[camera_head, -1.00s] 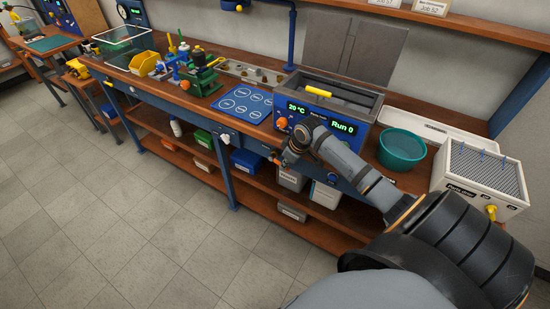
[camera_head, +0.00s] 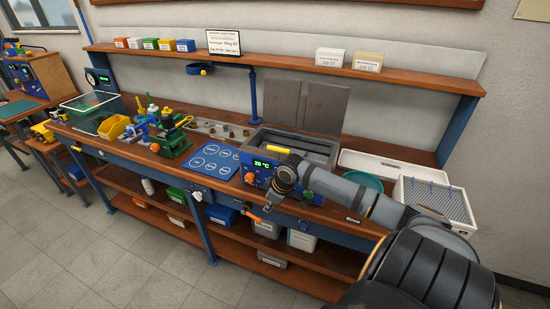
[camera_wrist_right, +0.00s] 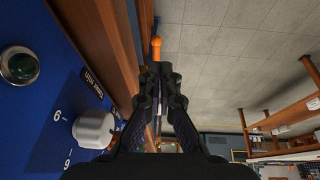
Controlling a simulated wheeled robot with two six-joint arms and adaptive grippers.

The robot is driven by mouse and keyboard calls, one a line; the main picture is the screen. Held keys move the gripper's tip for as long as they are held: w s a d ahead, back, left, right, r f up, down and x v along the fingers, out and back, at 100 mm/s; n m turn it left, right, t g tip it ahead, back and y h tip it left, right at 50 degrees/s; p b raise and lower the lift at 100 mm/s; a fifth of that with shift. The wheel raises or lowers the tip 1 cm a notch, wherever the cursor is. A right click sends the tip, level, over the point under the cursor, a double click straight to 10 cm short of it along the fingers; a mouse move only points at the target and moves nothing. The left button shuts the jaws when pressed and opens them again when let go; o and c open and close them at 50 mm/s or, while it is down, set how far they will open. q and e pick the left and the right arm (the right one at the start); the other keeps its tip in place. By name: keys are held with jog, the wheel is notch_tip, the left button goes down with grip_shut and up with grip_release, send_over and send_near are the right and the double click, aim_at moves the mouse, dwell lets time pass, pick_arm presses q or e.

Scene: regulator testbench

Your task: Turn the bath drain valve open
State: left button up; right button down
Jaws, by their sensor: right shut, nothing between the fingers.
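The bath (camera_head: 300,146) is a grey metal tank with a blue front panel reading 20 °C. A yellow piece lies at its front rim. An orange lever handle (camera_head: 251,216), apparently the drain valve, sticks out below the bench's front edge under the bath. In the right wrist view the orange handle (camera_wrist_right: 156,43) lies just beyond the fingertips, pointing away; a gap or contact cannot be told. My right gripper (camera_head: 268,206) is shut and empty, pointing down beside the handle at the bench front. It also fills the right wrist view (camera_wrist_right: 160,72). My left gripper is out of view.
A teal bowl (camera_head: 364,181) stands right of the bath, partly behind my arm. The lower shelf (camera_head: 290,278) holds several bins. The floor in front is clear.

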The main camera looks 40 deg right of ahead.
jog(key=p+v, duration=0.2)
jog(key=v, duration=0.1)
jog(key=t+b, duration=0.2)
jog(key=b, duration=0.2)
send_near(259, 221)
jog(key=f+t+b, duration=0.2)
jog(key=f, duration=0.1)
jog(key=f+t+y+b, duration=0.1)
jog(key=f+t, duration=0.1)
jog(key=shift+w+f+m, duration=0.1)
jog(key=shift+w+m, duration=0.25)
jog(key=shift+m, duration=0.05)
jog(key=s+d+r+n+t+y+b, duration=0.1)
jog(key=s+d+n+t+y+b, duration=0.15)
jog(key=s+t+y+b, duration=0.45)
pick_arm(q)
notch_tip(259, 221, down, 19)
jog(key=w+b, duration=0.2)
jog(key=b, duration=0.6)
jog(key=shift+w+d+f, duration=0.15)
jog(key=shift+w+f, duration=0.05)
pick_arm(e)
jog(key=w+a+f+h, duration=0.2)
jog(key=w, duration=0.8)
jog(key=shift+a+f+t, duration=0.25)
jog(key=shift+a+t, duration=0.15)
